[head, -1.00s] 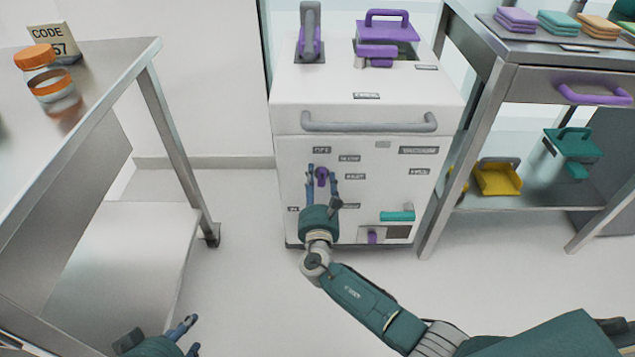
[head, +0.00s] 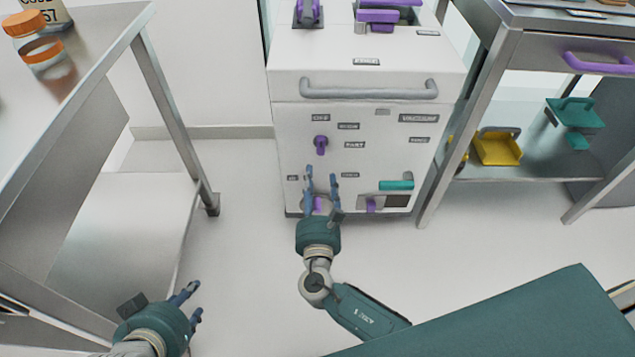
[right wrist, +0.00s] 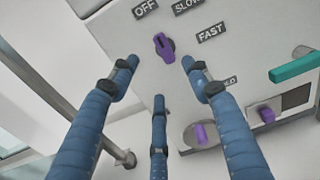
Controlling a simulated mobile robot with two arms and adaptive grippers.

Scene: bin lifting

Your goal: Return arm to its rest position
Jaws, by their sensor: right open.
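My right gripper (head: 321,177) is open and empty in front of the white cabinet (head: 290,88). Its fingertips are below the purple knob (head: 321,145) in the head view. In the right wrist view the gripper's blue fingers (right wrist: 160,62) are spread, with the purple knob (right wrist: 164,46) ahead between and beyond their tips, apparently apart from them. The OFF, SLOW and FAST labels surround the knob. My left gripper (head: 198,299) is at the lower left, near the floor region beside the metal table, with fingers apart and nothing seen between them.
A metal table (head: 75,105) with an orange-lidded jar (head: 35,40) stands at left. A metal shelf unit (head: 520,50) stands at right, holding a yellow bin (head: 497,147) and a teal one (head: 575,113). The cabinet has a grey bar handle (head: 370,90). Open floor (head: 235,235) lies between table and cabinet.

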